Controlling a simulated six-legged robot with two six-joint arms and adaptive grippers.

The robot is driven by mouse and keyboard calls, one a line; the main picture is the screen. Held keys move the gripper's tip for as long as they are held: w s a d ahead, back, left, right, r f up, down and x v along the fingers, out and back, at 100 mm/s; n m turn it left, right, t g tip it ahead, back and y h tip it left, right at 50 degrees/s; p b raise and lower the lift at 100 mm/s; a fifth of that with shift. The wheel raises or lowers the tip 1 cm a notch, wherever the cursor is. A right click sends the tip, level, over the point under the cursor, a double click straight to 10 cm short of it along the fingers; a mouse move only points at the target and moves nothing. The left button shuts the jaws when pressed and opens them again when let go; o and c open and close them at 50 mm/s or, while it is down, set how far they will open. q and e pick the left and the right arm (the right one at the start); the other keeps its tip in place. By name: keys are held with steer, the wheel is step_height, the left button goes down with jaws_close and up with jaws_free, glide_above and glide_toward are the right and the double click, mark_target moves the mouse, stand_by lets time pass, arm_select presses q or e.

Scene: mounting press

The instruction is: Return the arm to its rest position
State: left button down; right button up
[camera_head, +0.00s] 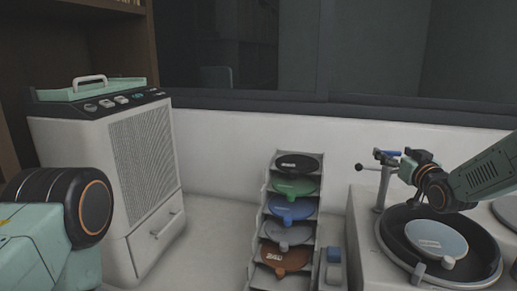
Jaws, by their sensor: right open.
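My right arm comes in from the right edge. Its gripper (404,163) points left, above the back of a round black platen (385,232) on the white press (362,225). It is open, and I see nothing held in it. It is close to a thin post with a blue-topped part (386,154) and a black ball lever (360,167); I cannot tell whether they touch. A pale blue-grey disc (436,238) lies on the platen below. On the left only a link and a dark round joint of my left arm show; the left gripper is out of view.
A stepped rack (262,220) holds several coloured discs in the middle. A white cabinet (145,180) with a green tray (90,89) on top stands left. Bare white surface lies between cabinet and rack.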

steer(key=shift+h, duration=0.3)
steer(key=s, duration=0.1)
steer(key=s+d, duration=0.1)
steer(key=s, duration=0.1)
steer(key=s+d+b, duration=0.1)
steer(key=s, duration=0.1)
steer(key=shift+s+f, duration=0.1)
steer(key=shift+f, duration=0.05)
steer(key=shift+s+a, duration=0.15)
steer(key=shift+a, duration=0.15)
